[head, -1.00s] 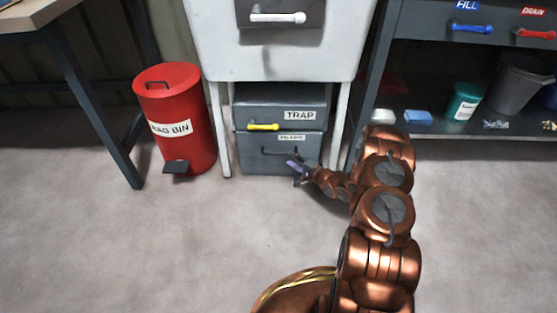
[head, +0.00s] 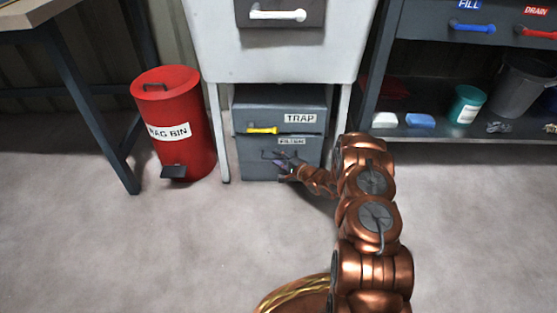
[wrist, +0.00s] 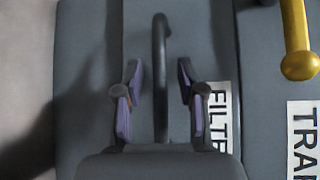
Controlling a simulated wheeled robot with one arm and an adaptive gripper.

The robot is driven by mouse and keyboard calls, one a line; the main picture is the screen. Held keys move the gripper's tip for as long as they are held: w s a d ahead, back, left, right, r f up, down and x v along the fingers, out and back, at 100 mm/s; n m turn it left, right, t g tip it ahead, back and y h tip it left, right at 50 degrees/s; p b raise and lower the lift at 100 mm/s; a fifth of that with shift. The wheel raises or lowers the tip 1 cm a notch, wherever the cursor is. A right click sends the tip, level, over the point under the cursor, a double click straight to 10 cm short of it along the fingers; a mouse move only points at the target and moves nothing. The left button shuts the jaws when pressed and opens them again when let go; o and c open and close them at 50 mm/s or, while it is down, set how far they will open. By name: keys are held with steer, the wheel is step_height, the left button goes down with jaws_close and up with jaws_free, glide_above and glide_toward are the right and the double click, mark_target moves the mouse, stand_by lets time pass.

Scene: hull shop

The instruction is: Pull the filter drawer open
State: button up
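The filter drawer (head: 252,163) is the lower grey drawer under the white cabinet, and it looks shut. Its label reads FILTER (wrist: 218,117) in the wrist view. Its dark bar handle (wrist: 160,62) runs up the wrist picture. My gripper (head: 281,163) is at the front of this drawer in the head view. In the wrist view my gripper (wrist: 158,85) is open, with one purple-padded finger on each side of the handle. Gaps show between the pads and the bar. Part of the label is hidden behind the right finger.
The TRAP drawer (head: 300,118) with a yellow handle (head: 262,130) sits directly above. White cabinet legs (head: 219,135) flank the drawers. A red bin (head: 176,105) stands to the left, and a shelf (head: 450,129) with containers stands to the right.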

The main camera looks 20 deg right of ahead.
steer(key=shift+c, duration=0.2)
jaws_close()
stand_by(0.4)
